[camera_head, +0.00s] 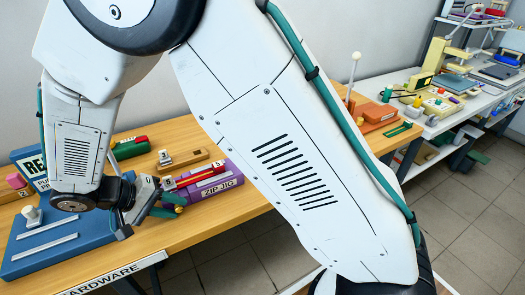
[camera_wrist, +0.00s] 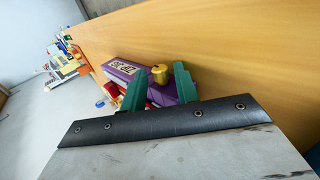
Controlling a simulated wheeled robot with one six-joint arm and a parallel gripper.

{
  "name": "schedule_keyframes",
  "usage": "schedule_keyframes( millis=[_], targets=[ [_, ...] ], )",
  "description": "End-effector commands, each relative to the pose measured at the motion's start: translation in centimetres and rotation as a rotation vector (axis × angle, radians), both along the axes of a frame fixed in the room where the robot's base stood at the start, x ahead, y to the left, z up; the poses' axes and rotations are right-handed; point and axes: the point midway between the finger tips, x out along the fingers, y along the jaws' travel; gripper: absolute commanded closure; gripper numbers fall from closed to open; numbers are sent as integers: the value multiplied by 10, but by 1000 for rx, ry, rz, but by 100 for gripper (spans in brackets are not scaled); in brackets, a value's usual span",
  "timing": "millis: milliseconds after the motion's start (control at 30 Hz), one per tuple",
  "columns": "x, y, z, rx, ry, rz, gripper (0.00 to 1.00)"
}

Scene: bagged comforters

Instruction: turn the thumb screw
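The purple zip jig (camera_head: 228,179) lies on the wooden bench, its label facing front. In the wrist view the jig (camera_wrist: 190,77) is ahead of my gripper (camera_wrist: 160,87), with a brass-coloured knob (camera_wrist: 160,74), which looks like the thumb screw, on its near end. My green fingers are open, one on each side of the knob, with a gap visible on both sides. I cannot tell how deep the knob sits between them. In the head view my gripper (camera_head: 170,203) is at the jig's left end, and the knob cannot be made out there.
A red piece (camera_head: 200,175) lies along the jig. A wooden block (camera_head: 184,161) and a green-and-red item (camera_head: 131,147) lie behind. A blue board (camera_head: 62,236) with metal strips is at left. The bench (camera_head: 215,226) is bare in front of the jig.

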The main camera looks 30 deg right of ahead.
Motion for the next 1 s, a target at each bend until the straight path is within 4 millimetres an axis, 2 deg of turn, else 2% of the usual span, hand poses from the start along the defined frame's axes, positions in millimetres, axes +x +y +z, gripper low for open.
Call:
schedule_keyframes(
  millis=[567,967,1000],
  targets=[
    [-1,-18,8,738,-31,-8,60],
    [0,-9,90,737,-29,2,60],
    [-3,-19,94,739,-31,1,60]
  ],
)
